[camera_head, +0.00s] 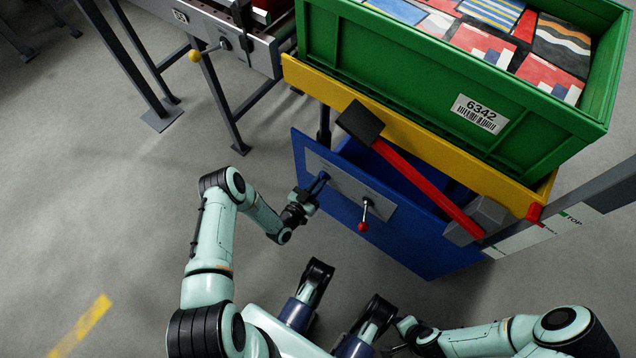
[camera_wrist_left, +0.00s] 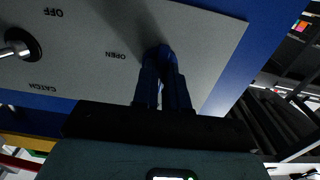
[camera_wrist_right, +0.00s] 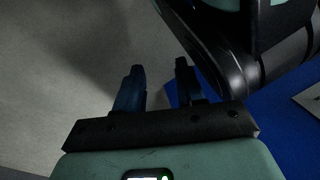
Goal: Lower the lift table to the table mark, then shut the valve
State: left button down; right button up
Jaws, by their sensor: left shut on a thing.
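The lift table has a yellow top frame (camera_head: 430,128) above a blue body (camera_head: 425,245). A grey panel (camera_head: 376,205) on the blue side carries a red-knobbed lever (camera_head: 363,225). In the left wrist view the panel reads OFF, CATCH and OPEN. My left gripper (camera_head: 318,182) is at the panel's left end, shut on the valve handle beside OPEN (camera_wrist_left: 163,58); its fingers mostly hide the handle. A white scale (camera_head: 530,237) with a green TOP mark stands at the right; its other print is unclear. My right gripper (camera_wrist_right: 158,82) is open and empty, away from the panel.
A green crate (camera_head: 440,80) labelled 6342, holding patterned boxes, sits on the table. A red bar (camera_head: 425,185) with a black end slants across the front. A conveyor (camera_head: 238,40) stands at the upper left.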

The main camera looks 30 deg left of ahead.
pick_arm(q)
jog(key=c, duration=1.2)
grip_release()
jog(key=shift+o, duration=0.2)
jog(key=shift+s, duration=0.1)
